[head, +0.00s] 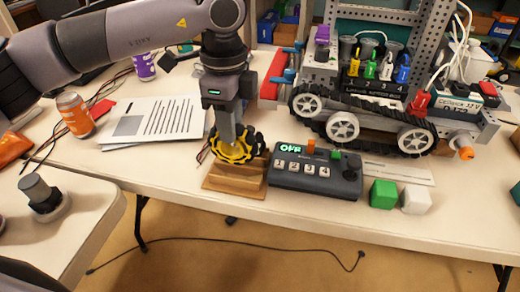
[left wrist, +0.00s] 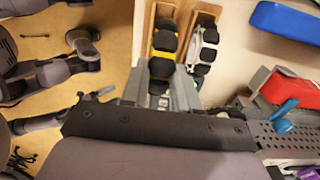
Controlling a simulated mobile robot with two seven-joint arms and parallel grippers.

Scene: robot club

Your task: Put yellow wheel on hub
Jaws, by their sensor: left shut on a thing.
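My left gripper (head: 228,143) points down and is shut on the yellow wheel (head: 232,154), which has a black lugged tread. The wheel is right at the top of a wooden stand (head: 233,180); I cannot tell whether it still rests in it. In the left wrist view the yellow wheel (left wrist: 164,43) shows between the fingers, with the stand's wooden edge beside it. The tracked rover (head: 400,88) stands at the back right. An orange-tipped stub (head: 465,153) sticks out at its lower right; I cannot tell if this is the hub.
Green (head: 383,193) and white (head: 416,199) blocks lie near the table's front edge. Papers (head: 155,121) and an orange can (head: 75,114) are at the left.

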